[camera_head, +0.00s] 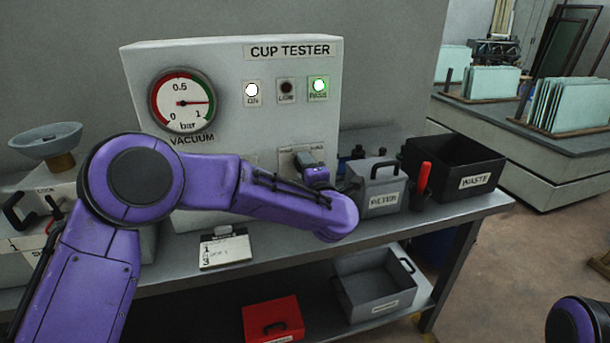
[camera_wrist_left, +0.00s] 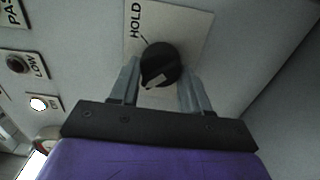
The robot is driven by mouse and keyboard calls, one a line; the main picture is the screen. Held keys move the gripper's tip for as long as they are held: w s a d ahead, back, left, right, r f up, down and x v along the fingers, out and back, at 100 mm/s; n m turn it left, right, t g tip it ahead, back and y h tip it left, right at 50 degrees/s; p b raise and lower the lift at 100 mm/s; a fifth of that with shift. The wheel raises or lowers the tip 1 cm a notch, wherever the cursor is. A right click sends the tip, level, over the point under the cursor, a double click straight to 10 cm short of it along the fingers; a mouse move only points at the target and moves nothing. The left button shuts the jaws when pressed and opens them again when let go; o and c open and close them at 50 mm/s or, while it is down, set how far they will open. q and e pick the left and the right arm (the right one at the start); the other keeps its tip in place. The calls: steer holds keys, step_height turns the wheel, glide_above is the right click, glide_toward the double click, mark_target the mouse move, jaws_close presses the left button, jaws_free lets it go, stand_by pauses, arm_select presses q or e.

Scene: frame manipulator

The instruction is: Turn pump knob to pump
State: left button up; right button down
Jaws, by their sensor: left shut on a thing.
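The white cup tester box (camera_head: 225,60) stands on the bench with a vacuum gauge (camera_head: 183,101), its needle pointing right. The ON lamp (camera_head: 251,91) is lit white, the LOW lamp (camera_head: 286,90) is dark, and the PASS lamp (camera_head: 318,88) is lit green. My left gripper (camera_head: 312,172) is at the panel's lower right. In the left wrist view, the round black pump knob (camera_wrist_left: 160,64) sits between the fingers of my left gripper (camera_wrist_left: 158,78), which is shut on it. A HOLD label (camera_wrist_left: 135,20) shows beside the knob, which has a pale mark. The other label is hidden.
Right of the tester are a grey metal box (camera_head: 382,190), a red-handled tool (camera_head: 423,178) and a black waste bin (camera_head: 455,160). A card stand (camera_head: 225,248) is at the bench front. Below are a red box (camera_head: 273,318) and a grey bin (camera_head: 375,288).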

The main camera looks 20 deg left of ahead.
stand_by(0.3)
arm_select(q)
steer(key=o, duration=1.1)
steer(key=shift+c, duration=0.2)
steer(key=b+v, duration=0.2)
steer(key=v, duration=0.8)
steer(key=shift+s+d, duration=0.2)
steer(key=shift+d, duration=0.05)
